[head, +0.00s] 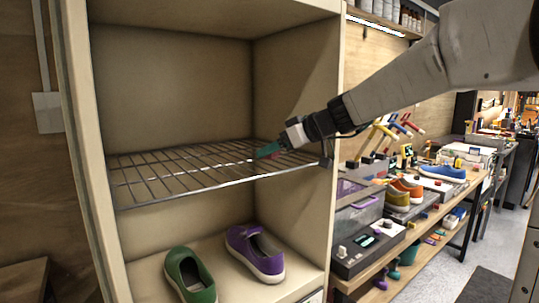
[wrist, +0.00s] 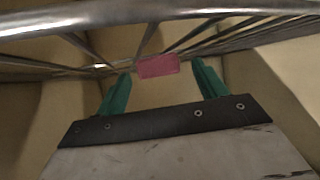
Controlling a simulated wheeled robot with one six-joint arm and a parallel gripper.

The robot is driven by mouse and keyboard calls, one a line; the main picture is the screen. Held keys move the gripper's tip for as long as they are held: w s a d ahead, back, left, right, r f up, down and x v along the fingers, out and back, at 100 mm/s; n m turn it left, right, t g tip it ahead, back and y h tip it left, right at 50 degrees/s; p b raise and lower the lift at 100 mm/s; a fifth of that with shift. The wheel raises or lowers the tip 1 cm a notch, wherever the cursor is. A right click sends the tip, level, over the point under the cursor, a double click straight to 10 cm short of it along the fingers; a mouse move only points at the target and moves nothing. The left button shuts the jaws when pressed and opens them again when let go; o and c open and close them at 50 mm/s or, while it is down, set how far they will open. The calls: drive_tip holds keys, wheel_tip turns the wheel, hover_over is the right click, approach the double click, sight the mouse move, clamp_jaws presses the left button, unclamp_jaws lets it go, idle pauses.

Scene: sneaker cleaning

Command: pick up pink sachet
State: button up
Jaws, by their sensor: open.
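The pink sachet (wrist: 158,66) is a small flat pink rectangle in the wrist view, at the wires of the rack. It lies ahead of and between the teal fingers of my gripper (wrist: 162,80). The fingers are apart, with a gap on each side of the sachet. In the head view my gripper (head: 268,150) is at the right part of the wire rack (head: 170,180), just over its wires. There the sachet is mostly hidden by the fingers. I cannot tell whether the fingers touch it.
The rack's front bar (wrist: 150,14) crosses the top of the wrist view. The cabinet's right wall (head: 333,100) stands close beside my gripper. Green (head: 190,277) and purple (head: 255,252) shoes stand on the board below. A cluttered workbench (head: 420,215) is at the right.

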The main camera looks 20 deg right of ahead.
drive_tip(key=shift+w+a+f, duration=0.25)
drive_tip(key=shift+w+a, duration=0.1)
drive_tip(key=c, duration=1.1)
drive_tip(key=shift+c, duration=0.2)
